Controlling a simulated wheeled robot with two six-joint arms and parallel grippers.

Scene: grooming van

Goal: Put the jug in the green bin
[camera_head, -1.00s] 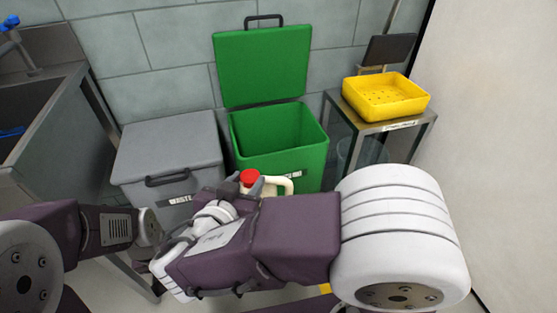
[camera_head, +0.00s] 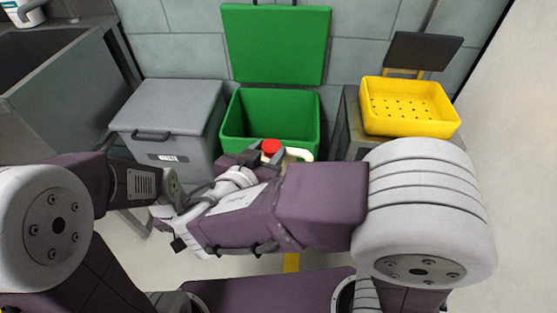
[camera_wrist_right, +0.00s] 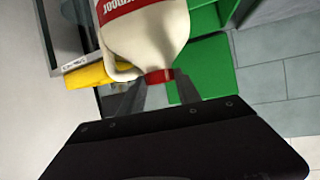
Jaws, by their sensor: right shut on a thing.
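The cream jug with a red cap (camera_head: 271,147) is mostly hidden behind my right arm in the head view; its cap and pale handle show. In the right wrist view the jug (camera_wrist_right: 150,35) has a red label and its cap lies between the fingers. My right gripper (camera_head: 266,160) is shut on the jug near the cap; its fingers also show in the wrist view (camera_wrist_right: 157,92). The green bin (camera_head: 240,138) stands just beyond the jug, its lid (camera_head: 275,45) raised against the wall. The jug appears in front of the bin's near side. My left gripper is not visible.
A closed grey bin (camera_head: 170,105) stands left of the green bin. A yellow perforated tray (camera_head: 408,105) sits on a small stand to the right. A sink unit (camera_head: 65,70) is at the far left, and a pale wall (camera_head: 515,150) bounds the right.

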